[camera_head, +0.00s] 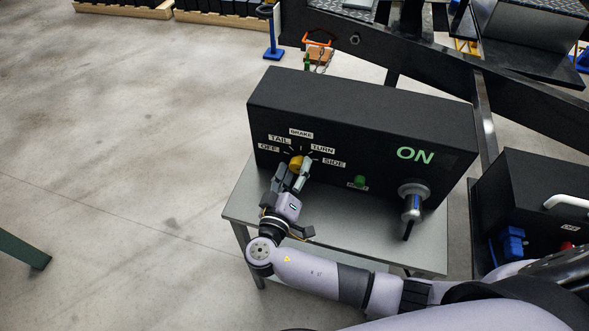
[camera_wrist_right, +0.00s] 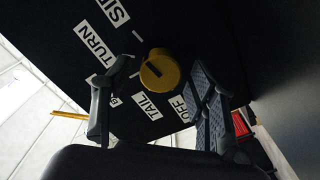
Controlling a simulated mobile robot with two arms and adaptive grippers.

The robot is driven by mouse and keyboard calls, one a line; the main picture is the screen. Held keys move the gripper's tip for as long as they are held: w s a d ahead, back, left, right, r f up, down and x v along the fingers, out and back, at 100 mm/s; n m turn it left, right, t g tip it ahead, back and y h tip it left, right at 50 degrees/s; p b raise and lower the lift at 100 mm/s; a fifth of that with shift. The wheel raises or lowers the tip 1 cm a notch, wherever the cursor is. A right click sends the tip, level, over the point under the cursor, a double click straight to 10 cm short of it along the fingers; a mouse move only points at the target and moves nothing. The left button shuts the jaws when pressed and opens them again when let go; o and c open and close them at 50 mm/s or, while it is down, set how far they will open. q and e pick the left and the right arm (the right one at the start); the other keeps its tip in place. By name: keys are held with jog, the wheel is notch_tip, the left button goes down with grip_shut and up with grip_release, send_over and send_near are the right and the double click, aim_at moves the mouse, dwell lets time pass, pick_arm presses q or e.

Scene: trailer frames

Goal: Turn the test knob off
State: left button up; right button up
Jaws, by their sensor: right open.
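The test knob (camera_head: 296,162) is a round yellow knob on the front of a black box (camera_head: 350,120). White labels OFF, TAIL, BRAKE, TURN and SIDE fan around it. In the right wrist view the knob (camera_wrist_right: 160,75) shows a dark mark; I cannot tell surely which label it points to. My right gripper (camera_head: 292,172) is open, with its fingertips on either side of the knob. In the right wrist view the gripper (camera_wrist_right: 162,80) shows a small gap between the left finger and the knob. The right finger is very near it; contact is unclear. My left gripper is out of view.
The box stands on a grey metal table (camera_head: 400,240). A lit green ON sign (camera_head: 415,155), a green button (camera_head: 360,181) and a plugged silver connector (camera_head: 412,200) are right of the knob. Another black case (camera_head: 530,200) stands at the right. The floor at left is mostly clear.

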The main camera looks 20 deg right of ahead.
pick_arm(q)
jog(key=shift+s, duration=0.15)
pick_arm(e)
jog(key=shift+c, duration=0.3)
jog(key=shift+c, duration=1.3)
jog(key=c, duration=0.8)
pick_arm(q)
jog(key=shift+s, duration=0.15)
pick_arm(e)
jog(key=shift+c, duration=0.2)
